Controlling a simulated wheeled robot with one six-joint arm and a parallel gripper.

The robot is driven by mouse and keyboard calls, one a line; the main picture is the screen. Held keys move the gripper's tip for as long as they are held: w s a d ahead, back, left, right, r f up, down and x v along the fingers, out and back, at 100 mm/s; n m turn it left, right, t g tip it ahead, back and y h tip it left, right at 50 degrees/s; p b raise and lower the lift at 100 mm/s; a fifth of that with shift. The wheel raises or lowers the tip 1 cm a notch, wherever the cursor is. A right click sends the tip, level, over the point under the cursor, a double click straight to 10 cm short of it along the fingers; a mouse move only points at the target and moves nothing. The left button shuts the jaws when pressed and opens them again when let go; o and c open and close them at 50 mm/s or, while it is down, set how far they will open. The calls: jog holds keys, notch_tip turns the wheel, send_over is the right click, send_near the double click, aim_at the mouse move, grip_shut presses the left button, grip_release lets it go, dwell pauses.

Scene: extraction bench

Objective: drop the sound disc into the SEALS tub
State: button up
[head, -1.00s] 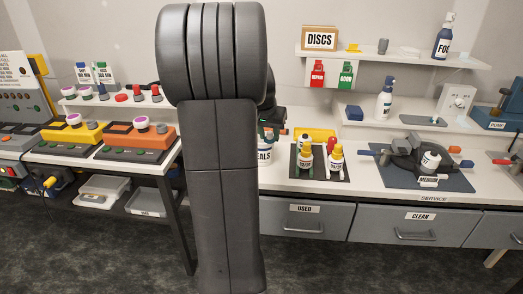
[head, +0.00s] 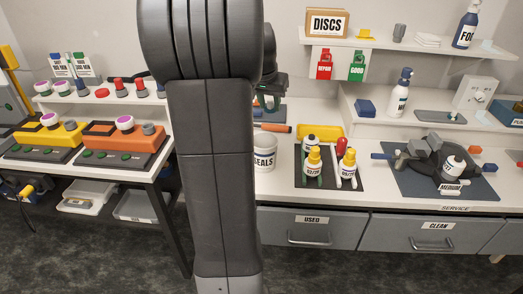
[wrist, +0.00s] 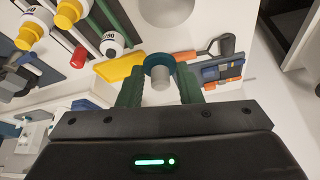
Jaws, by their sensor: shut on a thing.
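The SEALS tub (head: 264,155) is a white round tub on the bench, partly hidden behind my arm in the head view. My gripper (wrist: 160,88) has green fingers shut on a teal disc (wrist: 158,61), with a grey round piece at its middle in the wrist view. In the head view my gripper (head: 266,102) shows beside my arm, higher in the picture than the tub and apart from it. A white round opening (wrist: 166,8), probably the tub, is cut by the top edge of the wrist view. The disc's condition cannot be told.
Several bottles stand on a dark mat (head: 349,181) right of the tub, with a yellow tray (head: 320,132) behind. An orange-handled tool (head: 274,128) lies behind the tub. The DISCS box (head: 328,22) is on the upper shelf. A clamp device (head: 432,160) stands farther right.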

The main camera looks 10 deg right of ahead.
jog(key=shift+s+f, duration=0.1)
jog(key=shift+f, duration=0.35)
notch_tip(320, 180, down, 5)
jog(key=b, duration=0.4)
jog(key=shift+r, duration=0.1)
jog(key=o, duration=1)
jog(key=v, duration=1.4)
jog(key=shift+a, duration=0.1)
